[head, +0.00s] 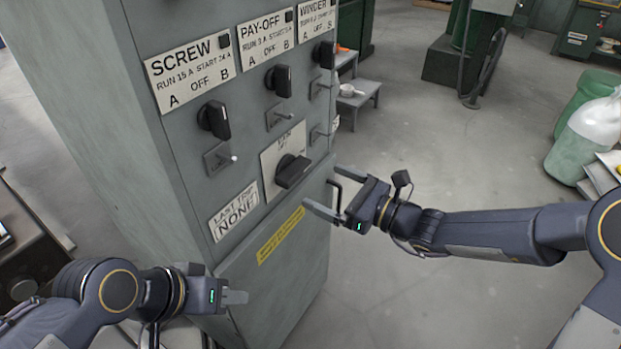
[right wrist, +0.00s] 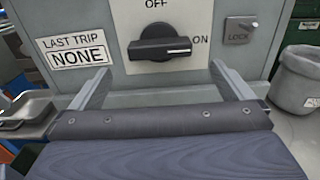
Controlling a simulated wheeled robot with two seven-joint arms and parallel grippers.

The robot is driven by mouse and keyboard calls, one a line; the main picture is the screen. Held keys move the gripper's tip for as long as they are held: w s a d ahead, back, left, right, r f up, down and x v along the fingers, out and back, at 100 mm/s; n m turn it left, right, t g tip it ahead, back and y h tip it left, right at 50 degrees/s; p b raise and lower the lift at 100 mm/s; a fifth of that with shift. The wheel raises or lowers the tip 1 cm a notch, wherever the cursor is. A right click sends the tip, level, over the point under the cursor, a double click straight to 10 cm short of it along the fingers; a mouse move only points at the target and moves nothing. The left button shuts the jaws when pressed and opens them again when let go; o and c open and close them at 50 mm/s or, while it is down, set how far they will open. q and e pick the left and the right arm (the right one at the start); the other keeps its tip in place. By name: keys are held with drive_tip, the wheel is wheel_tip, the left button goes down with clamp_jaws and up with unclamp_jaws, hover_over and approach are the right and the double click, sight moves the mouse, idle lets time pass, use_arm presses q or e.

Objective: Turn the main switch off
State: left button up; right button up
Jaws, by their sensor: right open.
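The main switch (head: 292,170) is a black rotary handle on a white plate, low on the grey cabinet's front. In the right wrist view the same handle (right wrist: 160,48) lies horizontal, its white mark at the right end towards ON; OFF is printed above. My right gripper (head: 320,194) is open and empty, just in front of and below the switch, apart from it. Its two fingers (right wrist: 159,70) spread below the handle in the wrist view. My left gripper (head: 243,297) is low at the cabinet's left; its fingers overlap in view, so their opening is unclear.
The grey cabinet (head: 160,180) also carries the SCREW knob (head: 214,119), the PAY-OFF knob (head: 279,80) and the WINDER knob (head: 325,54), with small lock levers below. A LAST TRIP NONE label (head: 234,211) is left of the switch. Open floor (head: 430,150) lies to the right.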

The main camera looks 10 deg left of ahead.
sight(300, 175)
drive_tip(key=x, duration=0.7)
drive_tip(key=shift+a, duration=0.3)
drive_tip(key=c, duration=0.9)
